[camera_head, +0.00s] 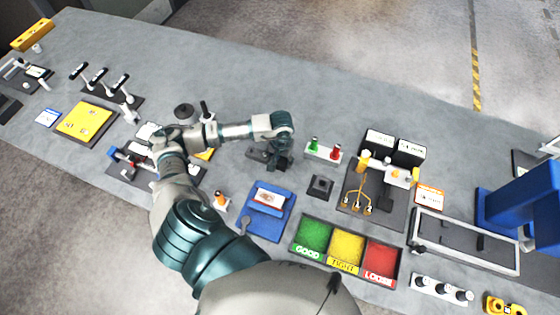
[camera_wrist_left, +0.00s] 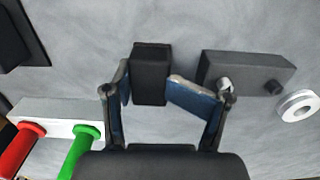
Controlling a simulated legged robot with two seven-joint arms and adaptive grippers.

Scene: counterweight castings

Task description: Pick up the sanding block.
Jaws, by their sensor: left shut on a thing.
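My left gripper (camera_head: 279,163) reaches down to the grey bench in the head view. In the left wrist view its two blue-padded fingers (camera_wrist_left: 155,88) are closed on a small black block (camera_wrist_left: 151,70), which I take to be the sanding block. The block sits between the fingertips, its far end sticking out past them. In the head view the gripper hides most of it, and whether it touches the bench is not clear. My right gripper is not in view.
A dark grey block with pegs (camera_wrist_left: 250,70) lies just beside the gripper. A white stand (camera_head: 323,153) with green and red pieces is close on the other side. A blue tray (camera_head: 279,228), a black square fixture (camera_head: 320,187) and coloured bins (camera_head: 346,246) stand nearer.

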